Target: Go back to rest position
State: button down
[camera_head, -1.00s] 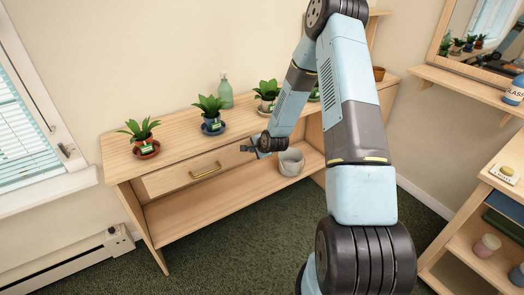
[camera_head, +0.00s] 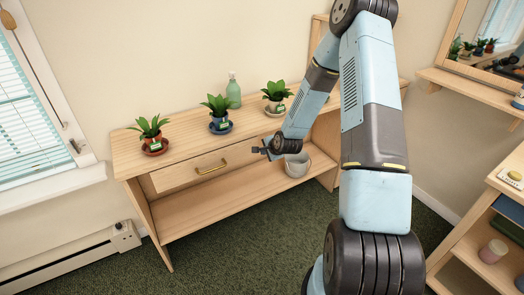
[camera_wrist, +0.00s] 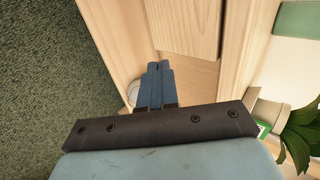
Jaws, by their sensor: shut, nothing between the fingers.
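My gripper (camera_head: 261,150) is at the end of my arm, in front of the wooden bench's (camera_head: 190,152) drawer front, near its right end. In the wrist view its fingers (camera_wrist: 155,86) are together with nothing between them. The drawer (camera_head: 205,170) with a brass handle (camera_head: 211,167) looks shut. A grey pot (camera_head: 297,166) sits on the bench's lower shelf, just right of and below my gripper, partly hidden by my arm.
On the bench top stand several potted plants (camera_head: 152,133) on saucers and a green spray bottle (camera_head: 233,90). A shelf unit (camera_head: 480,245) stands at right, below a wall shelf (camera_head: 470,88). A heater (camera_head: 70,262) runs along the left wall. The green carpet is clear in front.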

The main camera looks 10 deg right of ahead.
jog(key=s+d+r+n+g+h, duration=0.1)
jog(key=s+r+n, duration=0.2)
jog(key=s+r, duration=0.5)
jog(key=s+d+r+n+h, duration=0.1)
jog(key=s+r+n, duration=0.2)
jog(key=r, duration=0.8)
jog(key=s+d+r+n+g+h, duration=0.1)
jog(key=s+r+n, duration=0.2)
jog(key=s+r, duration=0.5)
jog(key=s+a+r+n, duration=0.1)
jog(key=s+r+n, duration=0.1)
jog(key=s+r, duration=0.6)
jog(key=s+r+n+g, duration=0.1)
jog(key=s+r+n, duration=0.2)
jog(key=s+r, duration=0.4)
jog(key=s, duration=0.6)
jog(key=shift+a+r+n, duration=0.3)
jog(key=shift+a+r, duration=0.05)
